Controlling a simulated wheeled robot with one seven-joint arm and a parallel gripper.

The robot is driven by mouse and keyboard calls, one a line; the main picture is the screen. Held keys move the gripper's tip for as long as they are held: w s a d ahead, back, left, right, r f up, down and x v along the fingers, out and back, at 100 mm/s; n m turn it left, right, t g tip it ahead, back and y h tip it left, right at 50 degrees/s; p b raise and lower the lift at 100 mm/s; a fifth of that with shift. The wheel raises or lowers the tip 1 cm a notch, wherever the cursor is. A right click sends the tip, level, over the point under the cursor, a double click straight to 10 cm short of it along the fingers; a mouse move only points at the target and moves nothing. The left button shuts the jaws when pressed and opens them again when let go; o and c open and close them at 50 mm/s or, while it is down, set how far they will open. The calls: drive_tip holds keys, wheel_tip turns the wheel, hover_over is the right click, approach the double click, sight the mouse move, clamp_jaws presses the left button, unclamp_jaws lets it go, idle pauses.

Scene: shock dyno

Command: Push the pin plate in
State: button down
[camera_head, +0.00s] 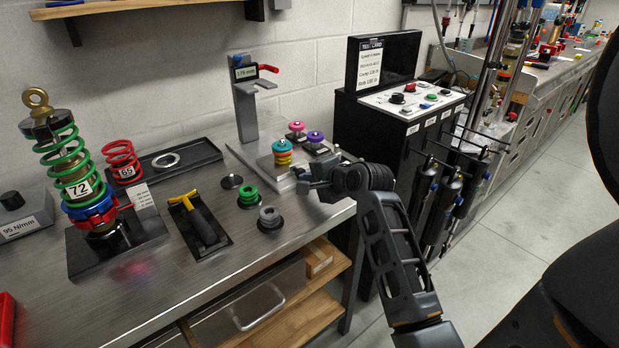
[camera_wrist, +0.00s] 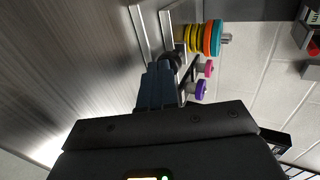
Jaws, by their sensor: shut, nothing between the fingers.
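A light metal plate (camera_head: 252,160) lies at the right end of the bench, in front of a grey gauge stand (camera_head: 246,112). It seems to be the pin plate or its base; I cannot tell which. My gripper (camera_head: 303,184) is shut and empty at the plate's front right edge. In the wrist view the shut fingers (camera_wrist: 162,72) end close beside the ring stack (camera_wrist: 207,38) and metal rails (camera_wrist: 147,32). Contact is unclear.
A coil-over shock (camera_head: 72,170) stands far left. A black control cabinet (camera_head: 390,130) stands close on the right.

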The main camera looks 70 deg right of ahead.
sight(286, 158)
drive_tip(key=shift+w+d+r, duration=0.1)
drive_tip(key=shift+w+d, duration=0.1)
drive_tip(key=shift+w, duration=0.1)
drive_tip(key=w+d, duration=0.1)
drive_tip(key=w, duration=0.1)
drive_tip(key=w+d+p, duration=0.1)
drive_tip(key=w+d, duration=0.1)
drive_tip(key=w, duration=0.1)
drive_tip(key=w+d, duration=0.2)
drive_tip(key=w, duration=0.1)
drive_tip(key=shift+w+d, duration=0.1)
drive_tip(key=shift+w, duration=0.35)
drive_tip(key=shift+r, duration=0.1)
